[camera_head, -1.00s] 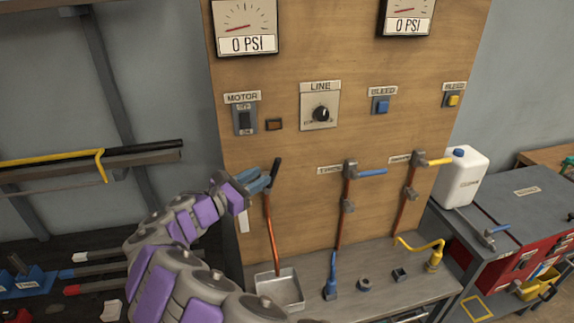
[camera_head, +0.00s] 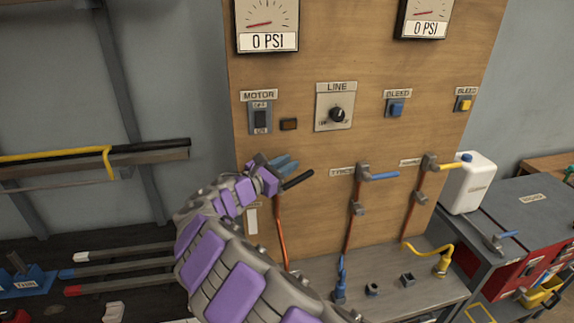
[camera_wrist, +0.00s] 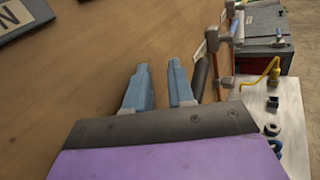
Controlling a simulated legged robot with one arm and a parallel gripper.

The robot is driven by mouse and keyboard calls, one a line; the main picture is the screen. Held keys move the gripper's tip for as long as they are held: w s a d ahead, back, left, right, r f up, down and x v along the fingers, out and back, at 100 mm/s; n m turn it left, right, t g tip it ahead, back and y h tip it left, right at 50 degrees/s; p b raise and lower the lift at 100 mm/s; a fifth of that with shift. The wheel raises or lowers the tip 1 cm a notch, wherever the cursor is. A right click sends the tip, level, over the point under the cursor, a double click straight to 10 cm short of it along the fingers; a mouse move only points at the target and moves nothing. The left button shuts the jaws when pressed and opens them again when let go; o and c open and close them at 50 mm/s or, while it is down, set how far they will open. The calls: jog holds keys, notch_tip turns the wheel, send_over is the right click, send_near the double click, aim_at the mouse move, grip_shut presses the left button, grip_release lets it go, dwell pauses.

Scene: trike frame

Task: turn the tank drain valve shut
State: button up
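The drain valve's black lever handle (camera_head: 298,180) sits at the top of a copper pipe (camera_head: 281,235) on the wooden panel, at my gripper. It tilts up to the right at a shallow angle. My gripper (camera_head: 287,163) has blue fingers and is just above and left of the lever. In the wrist view my gripper (camera_wrist: 158,68) shows a narrow gap between its fingers with nothing seen in it. The black lever (camera_wrist: 201,78) is just right of the right finger, outside the gap; I cannot tell if they touch. The valve body is hidden by my gripper.
Two other pipes carry a blue lever (camera_head: 384,176) and a yellow lever (camera_head: 450,167) to the right. A motor switch (camera_head: 261,117), line knob (camera_head: 337,114) and bleed buttons are above. A white jug (camera_head: 470,185) stands on a grey cabinet at the right.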

jog(key=shift+r, duration=0.1)
jog(key=shift+c, duration=0.8)
jog(key=d, duration=0.4)
jog(key=shift+r, duration=0.25)
grip_shut()
jog(key=shift+a+f, duration=0.15)
jog(key=shift+a, duration=0.25)
jog(key=shift+d, duration=0.2)
jog(key=shift+a+f, duration=0.1)
jog(key=shift+a, duration=1.1)
jog(key=shift+c, duration=0.6)
grip_release()
jog(key=shift+a, duration=0.15)
jog(key=o, duration=0.3)
jog(key=shift+d, duration=0.55)
jog(key=shift+o, duration=0.6)
jog(key=shift+d, duration=0.6)
jog(key=s+a, duration=0.1)
jog(key=a, duration=0.1)
jog(key=s+a, duration=0.1)
jog(key=shift+s+a+r+p, duration=0.1)
jog(key=shift+a+r+p, duration=0.1)
jog(key=shift+a+p, duration=0.15)
jog(key=p+v, duration=0.1)
jog(key=v, duration=1.2)
jog(key=shift+s+d+p, duration=0.3)
jog(key=shift+s+p, duration=0.1)
jog(key=shift+s, duration=0.1)
